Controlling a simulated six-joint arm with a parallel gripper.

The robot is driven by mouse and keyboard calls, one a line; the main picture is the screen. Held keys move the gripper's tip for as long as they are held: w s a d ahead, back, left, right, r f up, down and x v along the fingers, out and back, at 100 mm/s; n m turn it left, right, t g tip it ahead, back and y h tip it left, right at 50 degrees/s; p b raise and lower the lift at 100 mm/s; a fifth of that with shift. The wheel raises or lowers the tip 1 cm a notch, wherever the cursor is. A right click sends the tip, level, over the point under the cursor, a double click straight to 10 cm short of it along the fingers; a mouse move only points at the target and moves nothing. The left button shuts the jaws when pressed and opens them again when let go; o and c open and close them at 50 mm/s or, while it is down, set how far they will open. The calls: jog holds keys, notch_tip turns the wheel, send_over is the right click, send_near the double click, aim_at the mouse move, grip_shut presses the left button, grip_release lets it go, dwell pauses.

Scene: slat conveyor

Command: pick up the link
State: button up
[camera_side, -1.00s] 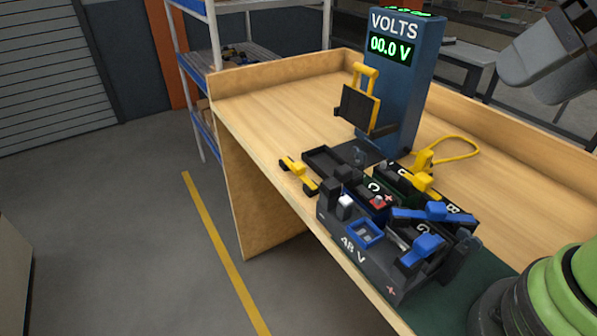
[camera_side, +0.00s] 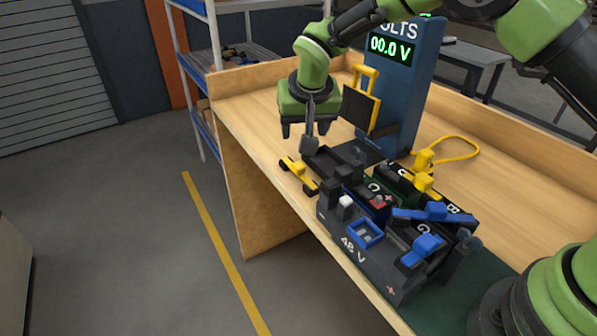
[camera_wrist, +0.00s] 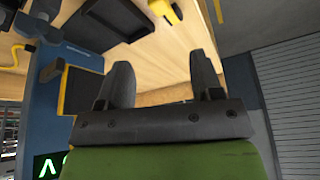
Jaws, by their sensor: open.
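A yellow link (camera_side: 299,175), a short bar with raised ends, lies on the bench near its left front edge, left of the dark tray. A yellow piece at the top of the wrist view (camera_wrist: 164,10) looks like the same link, partly cut off by the frame. My gripper (camera_side: 304,134) hangs above the bench, a little above and behind the link, pointing down and not touching it. In the wrist view its two dark fingers (camera_wrist: 162,82) stand apart with nothing between them. Two blue links (camera_side: 432,212) sit on the battery modules.
A blue voltmeter post (camera_side: 398,95) reading 00.0 V stands behind, with a yellow-handled dark panel (camera_side: 361,108) close to my gripper's right. The bench's far left is clear.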

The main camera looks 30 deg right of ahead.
send_over(298, 165)
jog(key=s+a, duration=0.1)
jog(key=s, duration=0.1)
jog(key=f, duration=0.6)
jog(key=shift+w+f, duration=0.15)
jog(key=shift+w, duration=0.05)
jog(key=x, duration=0.4)
jog(key=shift+s+d+f, duration=0.2)
jog(key=shift+s+f, duration=0.1)
jog(key=shift+f, duration=0.1)
jog(key=shift+x, duration=0.85)
jog(key=shift+c, duration=0.4)
jog(key=c, duration=1)
